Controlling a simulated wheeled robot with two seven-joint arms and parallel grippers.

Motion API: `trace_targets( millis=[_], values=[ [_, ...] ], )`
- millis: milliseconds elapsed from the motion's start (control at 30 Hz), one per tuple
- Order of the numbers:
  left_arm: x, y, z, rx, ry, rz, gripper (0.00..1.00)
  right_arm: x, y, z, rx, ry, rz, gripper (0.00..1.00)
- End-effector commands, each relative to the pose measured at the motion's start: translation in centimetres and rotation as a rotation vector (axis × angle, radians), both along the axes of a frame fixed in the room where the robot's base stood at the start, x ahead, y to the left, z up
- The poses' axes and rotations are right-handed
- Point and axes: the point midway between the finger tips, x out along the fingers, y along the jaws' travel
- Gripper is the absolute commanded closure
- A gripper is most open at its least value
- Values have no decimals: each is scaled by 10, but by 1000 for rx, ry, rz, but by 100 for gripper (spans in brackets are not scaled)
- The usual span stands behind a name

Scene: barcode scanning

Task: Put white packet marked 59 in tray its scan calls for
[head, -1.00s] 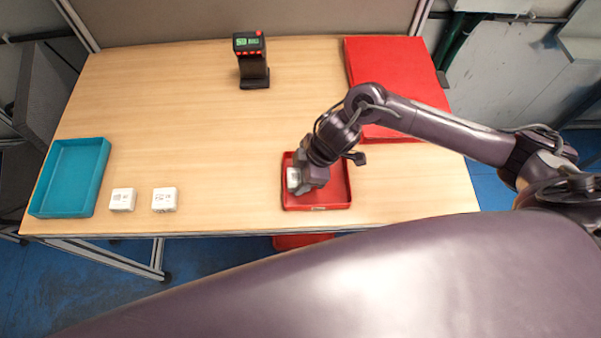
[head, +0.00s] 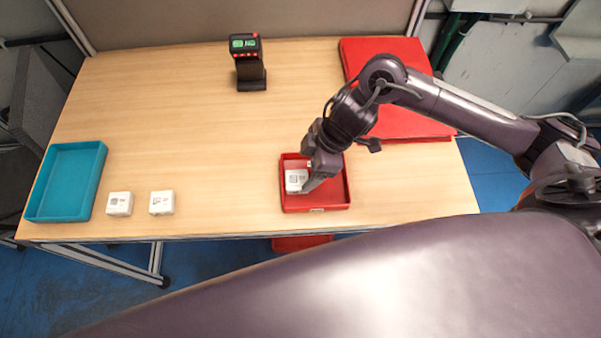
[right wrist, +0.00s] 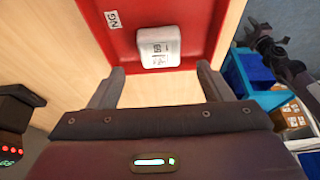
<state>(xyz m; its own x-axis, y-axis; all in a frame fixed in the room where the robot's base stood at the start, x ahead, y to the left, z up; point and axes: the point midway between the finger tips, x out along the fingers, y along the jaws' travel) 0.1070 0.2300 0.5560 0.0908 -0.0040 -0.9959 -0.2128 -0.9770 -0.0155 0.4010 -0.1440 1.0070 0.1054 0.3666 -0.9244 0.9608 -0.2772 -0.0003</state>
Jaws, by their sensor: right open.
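A white packet (head: 296,180) with a printed label lies in the left part of the small red tray (head: 335,205). In the right wrist view the packet (right wrist: 160,47) carries a mark that seems to read 59, and the red tray (right wrist: 200,15) bears an NG label. My right gripper (head: 309,173) is over the tray; its fingers (right wrist: 160,70) are open and apart, with the packet free beyond their tips. The scanner (head: 248,62) stands at the back with a green lit display; its text seems to end in NG.
A teal tray (head: 97,185) stands at the left edge. Two other white packets (head: 119,203) and (head: 161,202) lie beside it near the front edge. A large red panel or lid (head: 410,125) lies at the back right. The table's middle is clear.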

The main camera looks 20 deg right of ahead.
Motion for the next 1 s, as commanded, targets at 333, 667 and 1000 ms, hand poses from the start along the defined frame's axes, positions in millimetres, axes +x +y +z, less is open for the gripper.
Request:
trace_targets(
  millis=[333,667,1000],
  values=[
    [0,0,-6,0,-1,0,64,-5,-20,50,0,-1,1,28],
    [0,0,-5,0,-1,0,64,-6,-22,55,-1,1,-1,28],
    [1,0,-5,0,-1,0,64,-6,-22,55,0,0,-1,28]
  ],
)
